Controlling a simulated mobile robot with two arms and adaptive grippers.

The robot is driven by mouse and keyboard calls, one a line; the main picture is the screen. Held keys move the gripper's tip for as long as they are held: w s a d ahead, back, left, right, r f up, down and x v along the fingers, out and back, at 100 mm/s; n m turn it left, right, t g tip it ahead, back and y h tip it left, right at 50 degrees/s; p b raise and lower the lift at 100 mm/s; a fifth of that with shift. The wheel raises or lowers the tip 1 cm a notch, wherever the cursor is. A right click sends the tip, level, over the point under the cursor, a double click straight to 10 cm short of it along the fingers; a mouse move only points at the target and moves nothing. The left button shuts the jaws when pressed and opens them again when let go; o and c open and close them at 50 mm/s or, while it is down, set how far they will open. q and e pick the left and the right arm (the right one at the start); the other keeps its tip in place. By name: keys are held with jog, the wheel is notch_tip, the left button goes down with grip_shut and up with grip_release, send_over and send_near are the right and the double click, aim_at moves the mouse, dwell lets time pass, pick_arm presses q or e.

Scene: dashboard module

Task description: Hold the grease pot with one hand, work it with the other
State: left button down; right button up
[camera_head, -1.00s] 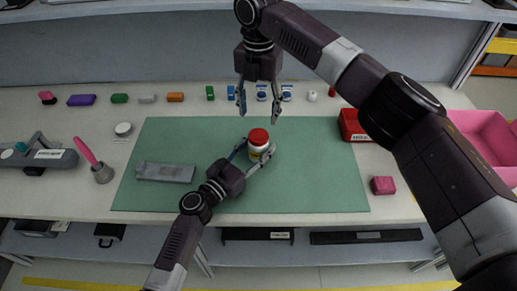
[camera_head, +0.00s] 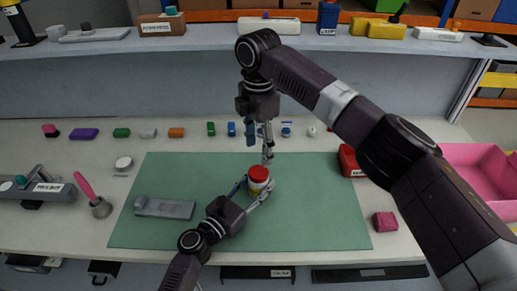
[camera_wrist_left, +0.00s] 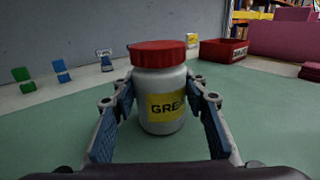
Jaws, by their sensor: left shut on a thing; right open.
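The grease pot (camera_head: 257,186) is a white jar with a red lid and a yellow label, standing upright on the green mat (camera_head: 320,215). In the left wrist view the pot (camera_wrist_left: 161,92) stands between the fingers, with part of its label reading "GRE". My left gripper (camera_head: 254,189) is shut on the pot's body, one finger on each side. My right gripper (camera_head: 260,151) is open and empty, pointing down just above the red lid. It looks apart from the lid. The right gripper does not show in the left wrist view.
A grey tray-like part (camera_head: 165,207) lies on the mat's left. Small coloured blocks line the back. A red bin (camera_head: 350,162), a pink block (camera_head: 385,222) and a pink crate (camera_head: 480,170) are at right.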

aim_at(259, 171)
jog(key=m, duration=0.3)
jog(key=shift+m, duration=0.4)
jog(key=m, duration=1.2)
jog(key=shift+m, duration=0.4)
jog(key=m, duration=0.8)
jog(key=shift+m, duration=0.4)
jog(key=m, duration=0.7)
jog(key=shift+f, duration=4)
